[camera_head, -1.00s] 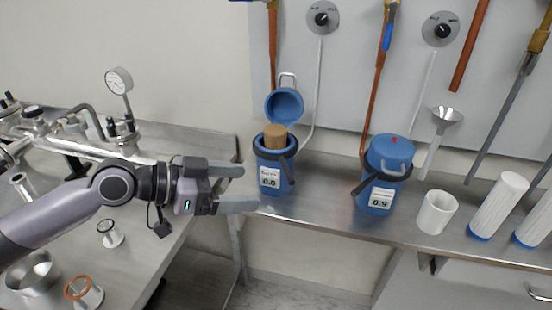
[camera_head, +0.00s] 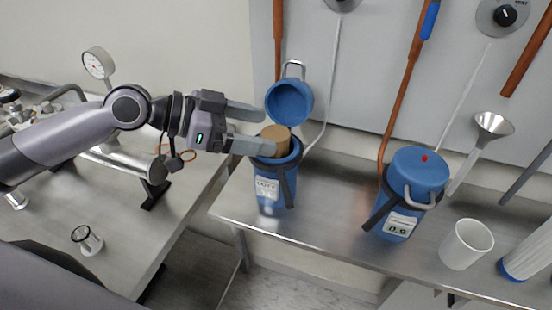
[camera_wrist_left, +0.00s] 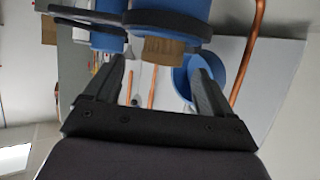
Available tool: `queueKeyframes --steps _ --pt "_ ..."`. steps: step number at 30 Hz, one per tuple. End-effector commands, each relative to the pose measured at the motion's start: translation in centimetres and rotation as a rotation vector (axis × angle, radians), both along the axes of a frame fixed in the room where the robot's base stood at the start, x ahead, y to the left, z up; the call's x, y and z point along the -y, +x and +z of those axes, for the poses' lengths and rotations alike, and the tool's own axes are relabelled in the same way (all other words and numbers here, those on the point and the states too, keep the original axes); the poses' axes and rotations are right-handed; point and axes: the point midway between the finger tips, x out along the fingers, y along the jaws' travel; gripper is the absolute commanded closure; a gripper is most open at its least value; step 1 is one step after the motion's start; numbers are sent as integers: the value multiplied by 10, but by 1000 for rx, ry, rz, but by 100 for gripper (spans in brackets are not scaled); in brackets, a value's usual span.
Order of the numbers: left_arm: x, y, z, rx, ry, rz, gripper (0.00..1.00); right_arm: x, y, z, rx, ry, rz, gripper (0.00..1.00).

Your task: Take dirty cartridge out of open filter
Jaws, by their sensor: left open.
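The open blue filter (camera_head: 267,190) stands on the steel shelf with its round blue lid (camera_head: 289,102) tipped up behind it. The brown dirty cartridge (camera_head: 275,139) sticks up out of the filter's mouth; its lower part is hidden inside. My left gripper (camera_head: 264,130) is open beside the cartridge's top, its fingers pointing right. The near fingertip overlaps the cartridge in the head view; I cannot tell if they touch. In the left wrist view the cartridge (camera_wrist_left: 164,50) shows ahead between the open fingers, with the lid (camera_wrist_left: 190,78) at right. My right gripper is not in view.
A closed blue filter (camera_head: 412,185), a white cup (camera_head: 466,244) and a white cartridge (camera_head: 530,255) stand farther right on the shelf (camera_head: 330,215). A funnel (camera_head: 487,130) and copper pipes (camera_head: 400,85) are by the wall. A steel bench (camera_head: 140,235) is at left.

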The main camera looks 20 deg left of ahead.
Motion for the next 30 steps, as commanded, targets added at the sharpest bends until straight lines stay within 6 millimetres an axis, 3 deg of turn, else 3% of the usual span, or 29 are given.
queueKeyframes --steps 9,18,24,26,30 --pt "29 18 -17 1 -2 -1 16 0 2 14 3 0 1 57" --pt "32 20 -20 1 1 1 16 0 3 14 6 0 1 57" --pt "31 20 -19 2 0 1 81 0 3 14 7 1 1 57" --pt "31 19 -19 1 1 1 99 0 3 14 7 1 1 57" --pt "31 20 -19 3 -1 0 99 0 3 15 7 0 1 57"
